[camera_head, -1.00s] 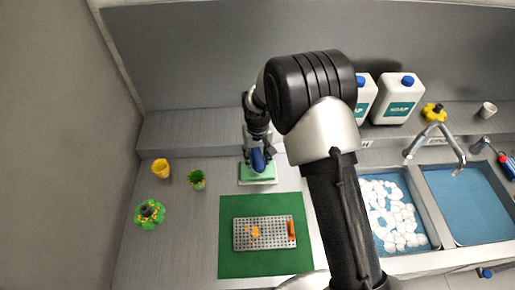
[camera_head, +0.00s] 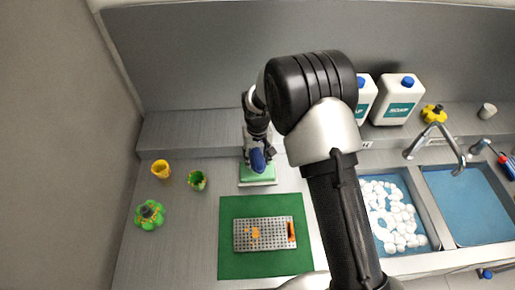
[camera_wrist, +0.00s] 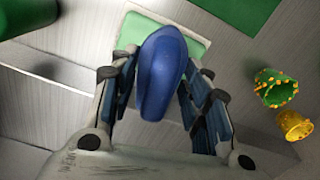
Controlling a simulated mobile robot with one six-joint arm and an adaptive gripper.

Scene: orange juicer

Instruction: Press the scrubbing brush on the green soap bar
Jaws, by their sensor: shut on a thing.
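The scrubbing brush shows as a blue rounded handle (camera_head: 257,160), which also fills the middle of the wrist view (camera_wrist: 161,75). My gripper (camera_head: 256,150) is shut on the brush, with a finger on each side of the blue handle in the wrist view (camera_wrist: 160,88). The green soap bar (camera_head: 258,180) lies on a pale base at the back of the counter. It shows behind the brush in the wrist view (camera_wrist: 133,30). The brush is over the soap bar. Its bristles are hidden, so I cannot tell whether it touches the soap.
A green mat (camera_head: 230,262) with a perforated metal tray (camera_head: 240,242) lies in front. A yellow cup (camera_head: 161,169), a green cup (camera_head: 197,180) and a green juicer-like piece (camera_head: 149,215) stand left. Soap jugs (camera_head: 398,98) and sinks (camera_head: 470,215) are at right.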

